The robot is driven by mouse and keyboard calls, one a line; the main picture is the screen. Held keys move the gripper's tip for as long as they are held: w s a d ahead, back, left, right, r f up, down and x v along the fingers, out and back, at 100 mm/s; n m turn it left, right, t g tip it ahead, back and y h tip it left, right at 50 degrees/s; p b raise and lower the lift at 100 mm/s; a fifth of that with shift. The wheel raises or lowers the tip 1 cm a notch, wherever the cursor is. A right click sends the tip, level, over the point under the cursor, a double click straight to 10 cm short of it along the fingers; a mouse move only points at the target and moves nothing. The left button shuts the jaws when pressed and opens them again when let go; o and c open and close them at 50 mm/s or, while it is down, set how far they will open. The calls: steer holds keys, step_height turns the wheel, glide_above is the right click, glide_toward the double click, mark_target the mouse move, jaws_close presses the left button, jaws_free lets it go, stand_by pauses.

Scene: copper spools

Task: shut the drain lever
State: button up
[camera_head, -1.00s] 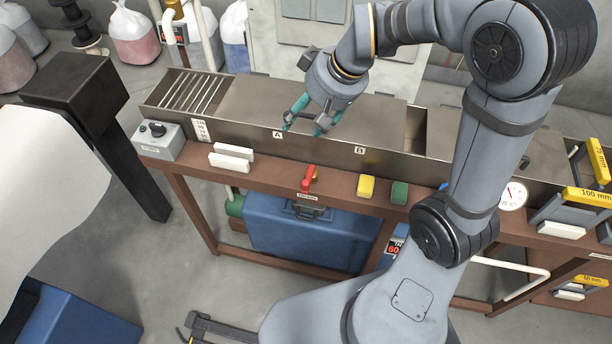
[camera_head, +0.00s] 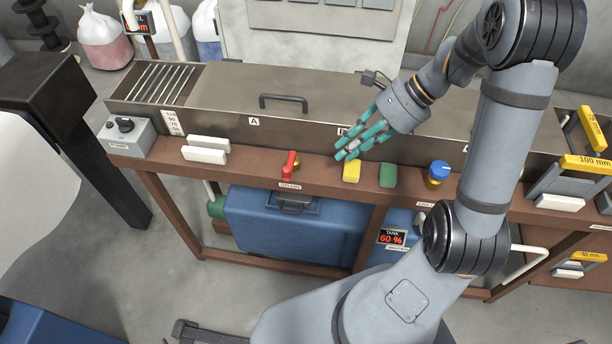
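The red drain lever (camera_head: 291,165) is on the brown front rail, above a small label reading DRAIN. Its handle stands roughly upright, with a brass fitting behind it. My gripper (camera_head: 340,151) is to the right of the lever and above the rail, near the yellow block. Its teal fingers point down and left, with a gap between them. It looks open and empty, and it is apart from the lever.
A yellow block (camera_head: 351,171), a green block (camera_head: 388,175) and a blue knob (camera_head: 438,172) sit right of the lever. White blocks (camera_head: 205,154) and a switch box (camera_head: 126,135) are to its left. The metal trough with a lid handle (camera_head: 284,100) runs behind. A blue tank (camera_head: 290,230) is below.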

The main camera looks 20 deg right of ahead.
steer(key=m, duration=0.1)
steer(key=d+m, duration=0.1)
steer(key=f+m+t+y, duration=0.1)
steer(key=shift+s+d+b, duration=0.25)
steer(key=shift+d+b, duration=0.05)
steer(key=shift+c, duration=0.6)
steer(key=shift+d+m, duration=0.2)
steer(key=shift+m, duration=0.6)
steer(key=shift+c, duration=0.5)
steer(key=shift+r+m, duration=0.25)
steer(key=shift+m, duration=0.05)
jaws_close()
steer(key=shift+w, duration=0.1)
steer(key=shift+f, duration=0.1)
glide_toward(290, 162)
steer(key=s+a+f, duration=0.3)
steer(key=f, duration=0.1)
steer(key=shift+w+a+r+p, duration=0.1)
steer(key=shift+w+a+p, duration=0.2)
steer(key=shift+a+p, duration=0.2)
